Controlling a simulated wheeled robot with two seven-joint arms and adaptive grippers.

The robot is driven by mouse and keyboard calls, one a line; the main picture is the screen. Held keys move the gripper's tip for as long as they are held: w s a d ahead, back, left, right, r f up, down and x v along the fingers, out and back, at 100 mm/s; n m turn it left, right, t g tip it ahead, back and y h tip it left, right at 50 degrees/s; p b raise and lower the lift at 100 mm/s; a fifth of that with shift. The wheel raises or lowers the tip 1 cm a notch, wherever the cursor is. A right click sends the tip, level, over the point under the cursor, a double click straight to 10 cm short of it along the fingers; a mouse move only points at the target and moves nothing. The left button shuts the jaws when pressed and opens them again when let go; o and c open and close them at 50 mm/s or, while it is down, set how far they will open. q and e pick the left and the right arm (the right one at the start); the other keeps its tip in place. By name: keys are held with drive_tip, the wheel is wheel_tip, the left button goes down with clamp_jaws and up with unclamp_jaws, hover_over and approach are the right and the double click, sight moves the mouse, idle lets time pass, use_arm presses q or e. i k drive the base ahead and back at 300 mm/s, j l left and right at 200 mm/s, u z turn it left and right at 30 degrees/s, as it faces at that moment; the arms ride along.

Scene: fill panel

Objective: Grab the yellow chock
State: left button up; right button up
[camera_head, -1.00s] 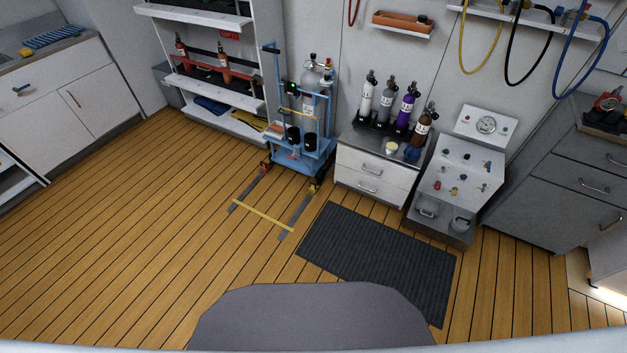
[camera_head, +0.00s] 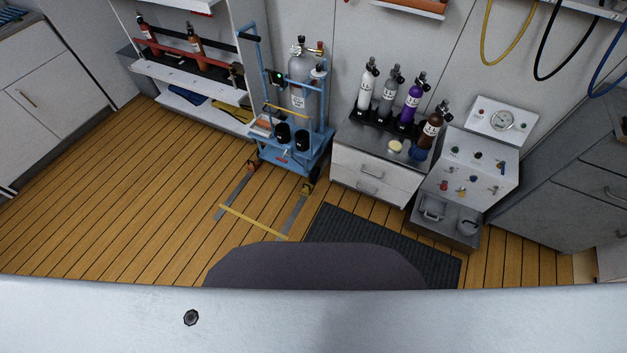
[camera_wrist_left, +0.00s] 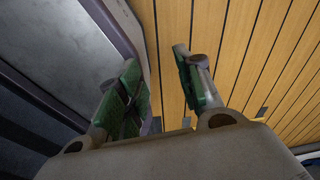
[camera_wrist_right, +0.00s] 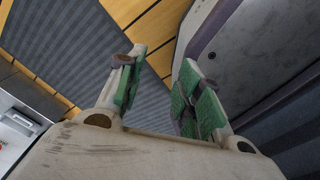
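A blue cart (camera_head: 290,150) carrying a grey cylinder (camera_head: 301,80) stands on the wood floor in the head view. Small orange-yellow pieces sit by its wheels, one at the left wheel (camera_head: 252,165) and one at the right wheel (camera_head: 308,188). They are too small to tell which, if either, is the yellow chock. My left gripper (camera_wrist_left: 157,75) is open and empty in the left wrist view, beside my own body with floor behind it. My right gripper (camera_wrist_right: 162,75) is open and empty in the right wrist view. Neither gripper shows in the head view.
Two grey strips joined by a yellow bar (camera_head: 253,222) lie on the floor before the cart. A dark mat (camera_head: 420,258) lies to their right. A drawer unit (camera_head: 370,170) and control panel (camera_head: 468,180) stand right of the cart, shelves (camera_head: 190,70) left. Floor at left is clear.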

sight(307, 189)
drive_tip(key=i+j+z, duration=0.1)
drive_tip(key=i+z, duration=0.15)
drive_tip(key=i, duration=0.15)
drive_tip(key=i+j+z, duration=0.2)
drive_tip(key=i, duration=0.2)
drive_tip(key=i+j+z, duration=0.25)
drive_tip(key=i, duration=0.15)
